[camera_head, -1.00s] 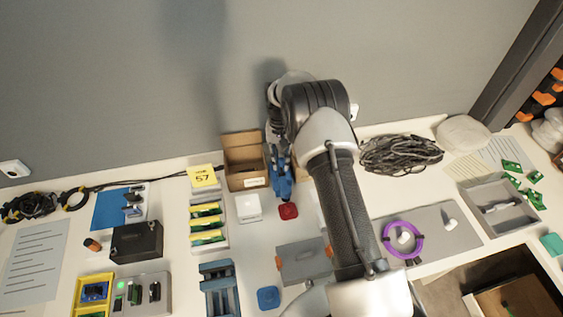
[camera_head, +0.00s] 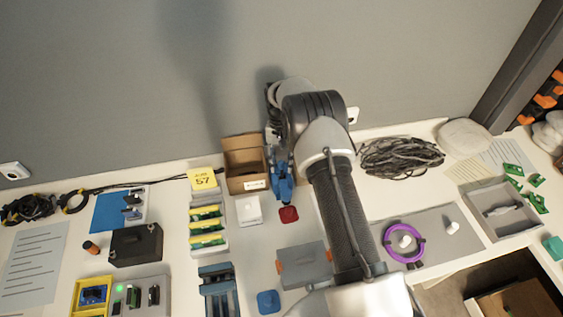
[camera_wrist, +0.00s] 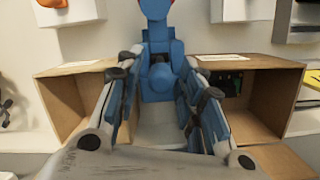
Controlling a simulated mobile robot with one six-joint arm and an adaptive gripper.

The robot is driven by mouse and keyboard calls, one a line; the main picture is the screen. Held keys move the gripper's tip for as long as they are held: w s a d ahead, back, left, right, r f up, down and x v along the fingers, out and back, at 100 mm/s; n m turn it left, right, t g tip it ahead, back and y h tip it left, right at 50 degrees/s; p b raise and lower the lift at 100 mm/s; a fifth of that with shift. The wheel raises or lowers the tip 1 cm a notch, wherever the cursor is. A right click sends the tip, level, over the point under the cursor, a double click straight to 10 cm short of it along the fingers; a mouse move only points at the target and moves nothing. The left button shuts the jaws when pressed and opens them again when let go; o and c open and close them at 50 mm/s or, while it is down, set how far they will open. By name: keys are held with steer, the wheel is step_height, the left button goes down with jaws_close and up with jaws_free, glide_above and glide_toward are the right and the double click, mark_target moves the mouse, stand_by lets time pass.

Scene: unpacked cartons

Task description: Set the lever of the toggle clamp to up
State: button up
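I take the blue upright mechanism in the middle of the wrist view (camera_wrist: 157,82) to be the toggle clamp. It has a round joint and a blue head, with a bit of red at the top edge. In the head view, blue parts (camera_head: 281,186) show beside my arm, just behind a red piece (camera_head: 288,214). My gripper (camera_wrist: 160,75) has its two fingers apart, one on each side of the blue mechanism. I cannot tell whether they touch it. The lever's position is unclear, and my arm hides part of this spot in the head view.
An open carton (camera_head: 243,165) stands close to the left of the gripper. A white box (camera_head: 248,209) lies in front of it. A black cable coil (camera_head: 400,157) and a purple ring (camera_head: 403,242) lie to the right. The grey wall is close behind.

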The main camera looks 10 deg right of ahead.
stand_by(0.3)
steer(key=v, duration=1.2)
